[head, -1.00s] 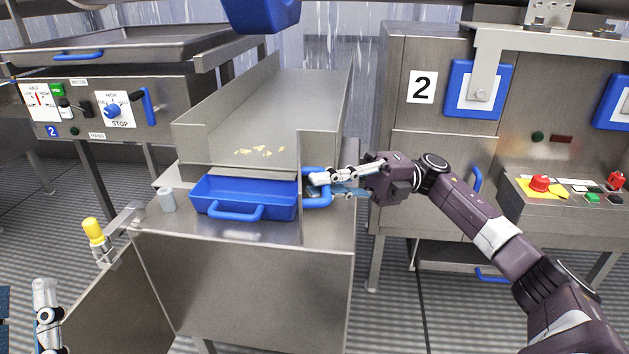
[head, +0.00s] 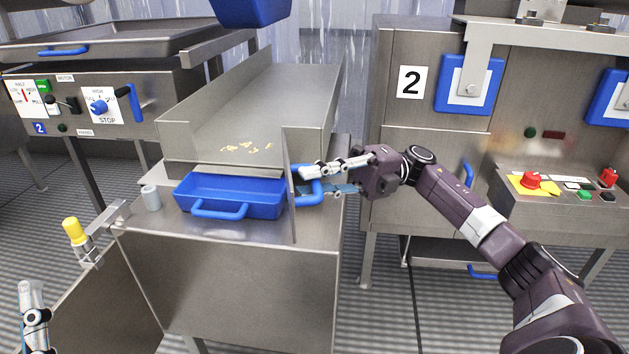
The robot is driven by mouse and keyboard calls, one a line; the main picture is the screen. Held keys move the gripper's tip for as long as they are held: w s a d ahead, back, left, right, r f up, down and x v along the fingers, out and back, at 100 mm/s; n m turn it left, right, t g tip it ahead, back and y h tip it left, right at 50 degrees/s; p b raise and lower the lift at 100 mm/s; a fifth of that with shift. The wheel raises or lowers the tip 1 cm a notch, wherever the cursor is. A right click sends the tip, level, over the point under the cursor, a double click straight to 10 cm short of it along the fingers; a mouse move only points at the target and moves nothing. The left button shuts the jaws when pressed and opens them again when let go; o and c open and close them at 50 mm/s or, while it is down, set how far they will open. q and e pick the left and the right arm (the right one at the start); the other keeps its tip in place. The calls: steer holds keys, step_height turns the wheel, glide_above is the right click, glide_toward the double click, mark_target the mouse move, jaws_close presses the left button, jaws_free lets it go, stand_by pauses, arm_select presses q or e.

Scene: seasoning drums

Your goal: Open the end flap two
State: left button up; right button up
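The end flap (head: 291,205) is a thin upright metal plate, seen nearly edge-on at the right front end of the metal chute (head: 265,90). It stands swung out from the chute, beside the blue tray (head: 228,199). A blue loop handle (head: 317,192) sits on the flap's right face. My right gripper (head: 318,180) is at this handle, with one finger crossing its upper part and the other lower down. Whether the fingers are closed on it cannot be told. My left gripper (head: 33,315) shows partly at the lower left, away from the flap.
Small yellowish pieces (head: 246,148) lie on the chute. A grey cylinder (head: 150,197) stands left of the tray on the metal stand (head: 230,270). A yellow-topped post (head: 73,232) is at the left.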

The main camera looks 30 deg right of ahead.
steer(key=d+f, duration=0.2)
steer(key=d, duration=0.9)
steer(key=shift+s+d, duration=0.3)
steer(key=shift+d, duration=0.1)
steer(key=shift+f, duration=0.1)
